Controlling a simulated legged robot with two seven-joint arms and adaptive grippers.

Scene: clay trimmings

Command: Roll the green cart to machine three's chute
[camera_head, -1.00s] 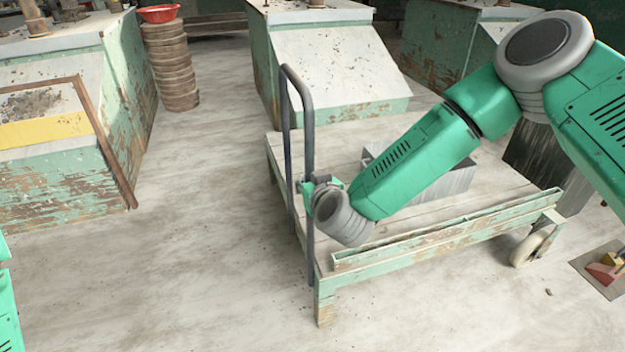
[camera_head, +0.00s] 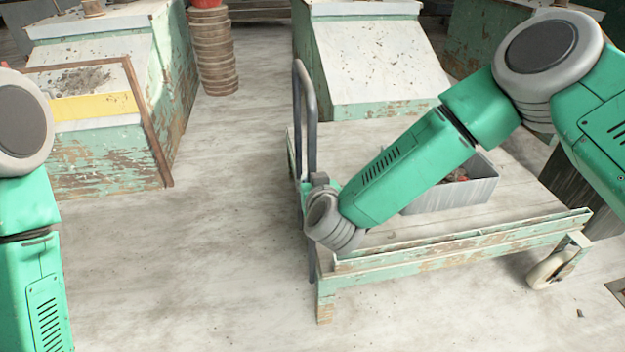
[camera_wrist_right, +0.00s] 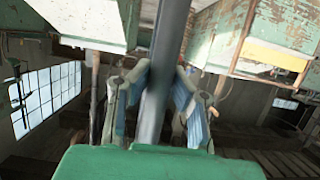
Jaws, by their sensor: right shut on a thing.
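The green cart (camera_head: 460,243) stands in front of me, a flat pale deck with chipped green rails. Its grey upright loop handle (camera_head: 311,120) is at its left end. My right gripper (camera_head: 318,182) is at the handle's near post, largely hidden by its own wrist. In the right wrist view, my right gripper (camera_wrist_right: 163,98) is shut on the grey handle post (camera_wrist_right: 168,45), which runs between its fingers. My left arm shows at the left edge, but its gripper is out of frame. Several machines with sloping fronts stand behind; I see no number marking machine three.
A grey metal bin (camera_head: 455,197) with trimmings sits on the deck. A machine with a yellow-striped panel (camera_head: 95,107) stands left, another with a plain pale slope (camera_head: 375,65) behind the cart. A stack of round boards (camera_head: 213,50) stands between them. Floor left of the cart is clear.

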